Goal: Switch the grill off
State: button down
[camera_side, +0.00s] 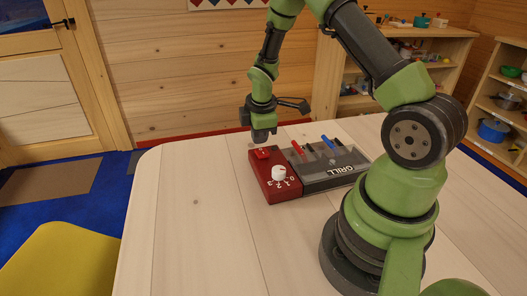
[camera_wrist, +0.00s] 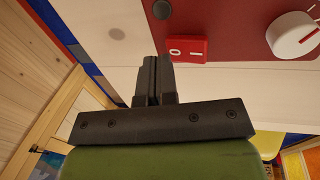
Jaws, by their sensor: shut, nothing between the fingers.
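The grill (camera_side: 335,170) lies on the table, dark grey with the label GRILL. Its red control panel (camera_side: 280,192) is on the left side. A red rocker switch (camera_side: 262,154) sits at the panel's far end; the wrist view shows it (camera_wrist: 187,50) with marks 0 and a dash. I cannot tell which side is pressed. A white knob (camera_side: 278,173) with numbers around it is nearer the front; it also shows in the wrist view (camera_wrist: 295,37). My gripper (camera_side: 262,139) is shut and empty, above the switch, apparently not touching it. Its fingertips (camera_wrist: 158,62) appear just left of the switch.
A red-handled item (camera_side: 297,147) and a blue-handled item (camera_side: 328,142) lie on the grill. A dark round spot (camera_wrist: 161,9) is on the panel near the switch. The table (camera_side: 190,230) is clear left of the grill. A yellow seat (camera_side: 62,262) stands at front left.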

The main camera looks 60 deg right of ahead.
aim_at(260, 148)
jog(key=shift+r, duration=2.5)
jog(key=shift+r, duration=0.1)
jog(key=s+a+r+m+t, duration=0.2)
jog(key=s+a+r+m, duration=0.1)
jog(key=a+r, duration=0.3)
jog(key=s+a+r+m+t, duration=0.15)
jog(key=a+r+m, duration=0.25)
jog(key=r, duration=0.5)
jog(key=s+a+r+m+t+y, duration=0.1)
jog(key=s+a+r+m, duration=0.1)
jog(key=s, duration=0.4)
jog(key=s+a+r+m+t+y, duration=0.1)
jog(key=s+a+r+m+y, duration=0.1)
jog(key=s+a+m, duration=0.2)
jog(key=shift+s+a+r+y, duration=0.3)
jog(key=shift+s+a, duration=0.35)
jog(key=shift+s, duration=0.6)
